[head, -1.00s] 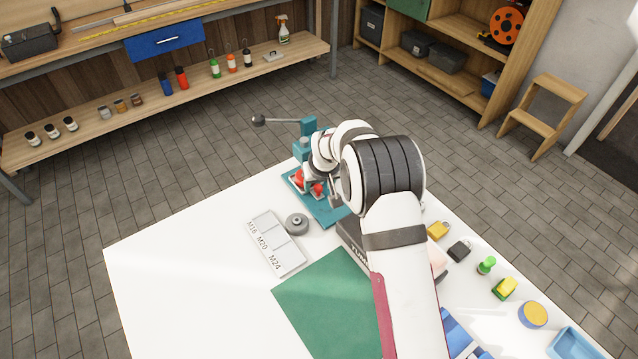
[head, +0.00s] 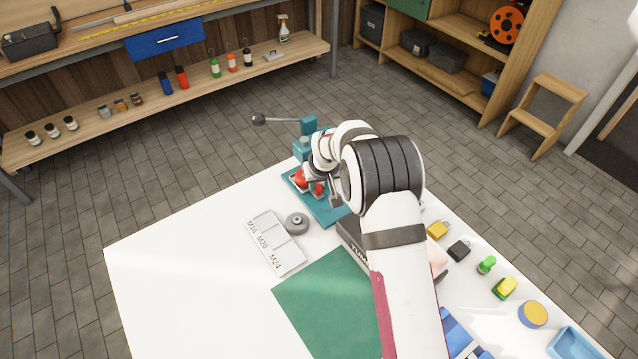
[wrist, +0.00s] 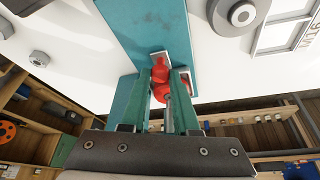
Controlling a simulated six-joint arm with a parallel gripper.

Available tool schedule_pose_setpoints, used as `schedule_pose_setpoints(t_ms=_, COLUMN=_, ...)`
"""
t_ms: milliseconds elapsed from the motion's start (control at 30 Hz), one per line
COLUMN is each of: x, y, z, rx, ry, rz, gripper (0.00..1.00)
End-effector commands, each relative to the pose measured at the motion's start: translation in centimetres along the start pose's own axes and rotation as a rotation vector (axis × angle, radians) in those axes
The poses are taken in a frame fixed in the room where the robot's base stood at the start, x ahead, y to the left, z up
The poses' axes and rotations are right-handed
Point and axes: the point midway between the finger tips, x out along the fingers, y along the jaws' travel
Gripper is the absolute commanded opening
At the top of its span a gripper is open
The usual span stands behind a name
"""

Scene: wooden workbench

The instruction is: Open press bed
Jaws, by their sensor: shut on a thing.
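The teal press (head: 309,125) stands at the far edge of the white table, its lever arm ending in a dark ball (head: 258,120) to the left. Its teal base plate (head: 328,211) also shows in the wrist view (wrist: 135,25). A red knob-shaped part (wrist: 160,62) sits low on the press with pale metal pieces beside it; red also shows in the head view (head: 299,177). My gripper (wrist: 169,84) is shut on this red part, one finger on each side. My wrist and arm hide much of the press, and the bed cannot be made out clearly.
A grey round part (head: 297,224) and a white tray marked M16, M20, M24 (head: 262,246) lie left of my arm. A green mat (head: 325,300) is nearer. The table's left part is clear.

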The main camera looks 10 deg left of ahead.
Motion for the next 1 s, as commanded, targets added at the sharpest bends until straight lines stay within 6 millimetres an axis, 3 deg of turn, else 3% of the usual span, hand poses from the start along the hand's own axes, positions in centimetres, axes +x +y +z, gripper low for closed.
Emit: schedule_pose_setpoints(t_ms=1000, x=-0.29, y=0.19, z=0.44, rx=0.001, ry=0.001, rz=-0.002, gripper=0.0)
